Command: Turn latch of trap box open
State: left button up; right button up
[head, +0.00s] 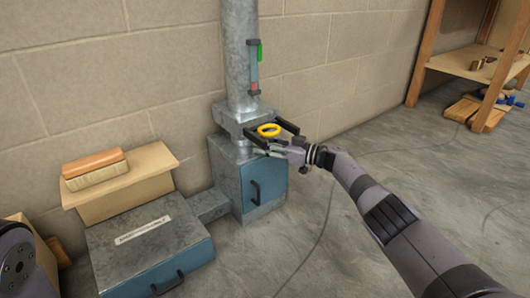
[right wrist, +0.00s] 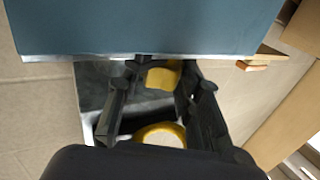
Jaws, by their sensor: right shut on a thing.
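The trap box (head: 224,175) is a grey metal box with a blue door, under a vertical metal pipe against the wall. A yellow ring-shaped part (head: 269,130), which looks like the latch, sits at the box's upper part. My right gripper (head: 270,136) reaches it from the right. In the right wrist view, yellow shows between the fingertips (right wrist: 158,75) of my right gripper, and a yellow ring (right wrist: 160,133) shows closer to the camera. The fingers are shut on the yellow latch; their exact contact is partly hidden. My left gripper is out of view.
A dark handle (head: 256,190) is on the blue door. A low grey and blue box (head: 150,245) stands to the left, near a wooden box (head: 120,185) with an orange-brown block. A gauge (head: 255,68) is on the pipe. Floor to the right is mostly clear; a wooden shelf (head: 470,65) stands beyond.

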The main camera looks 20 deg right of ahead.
jog(key=shift+w, duration=0.1)
dwell(0.4)
jog(key=o, duration=1.2)
jog(key=shift+c, duration=0.2)
jog(key=shift+s+d, duration=0.45)
jog(key=shift+d, duration=0.15)
jog(key=v, duration=1)
jog(key=shift+s+d, duration=0.15)
